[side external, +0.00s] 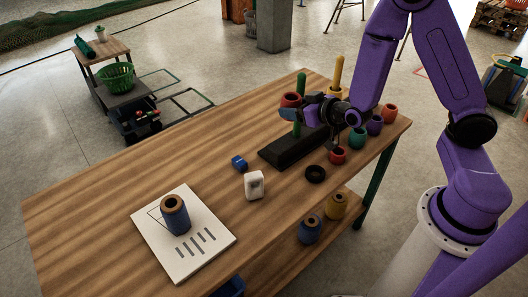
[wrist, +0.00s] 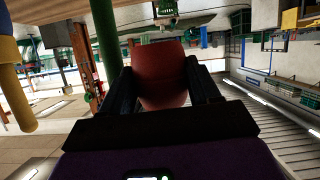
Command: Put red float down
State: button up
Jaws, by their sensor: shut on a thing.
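My gripper (side external: 300,109) is shut on a red float (side external: 291,100) and holds it above the table, beside the top of a green peg (side external: 300,118). In the wrist view the red float (wrist: 160,76) sits between the two dark fingers (wrist: 160,92). The green peg (wrist: 106,38) is just to its left there, apart from the float's visible side. The green peg stands on a black base (side external: 284,150). A yellow peg (side external: 338,76) stands behind my gripper; my arm partly hides the base.
Near the base stand a smaller red float (side external: 338,156), a green one (side external: 357,138), a purple one (side external: 375,125) and an orange-red one (side external: 390,112). A black ring (side external: 315,173), white block (side external: 254,187) and blue block (side external: 239,162) lie in front. A blue spool (side external: 176,218) stands on a white sheet (side external: 205,240).

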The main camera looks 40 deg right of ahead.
jog(key=w+a+f+n+y, duration=0.1)
jog(key=w+a, duration=0.2)
jog(key=a, duration=0.4)
jog(key=w+a+f+n+y, duration=0.15)
jog(key=w+a, duration=0.25)
jog(key=a, duration=0.4)
jog(key=shift+w+a+f, duration=0.6)
jog(key=shift+w+f, duration=1.05)
jog(key=shift+w, duration=0.55)
jog(key=shift+w+a+f, duration=0.65)
jog(key=shift+w+f, duration=0.95)
jog(key=shift+w, duration=0.65)
jog(key=shift+w+a+f, duration=0.6)
jog(key=shift+w+f, duration=1.05)
jog(key=shift+w, duration=0.55)
jog(key=shift+f+m, duration=0.25)
jog(key=shift+f, duration=1.25)
jog(key=shift+f, duration=0.6)
jog(key=o, duration=1)
jog(key=shift+o, duration=0.2)
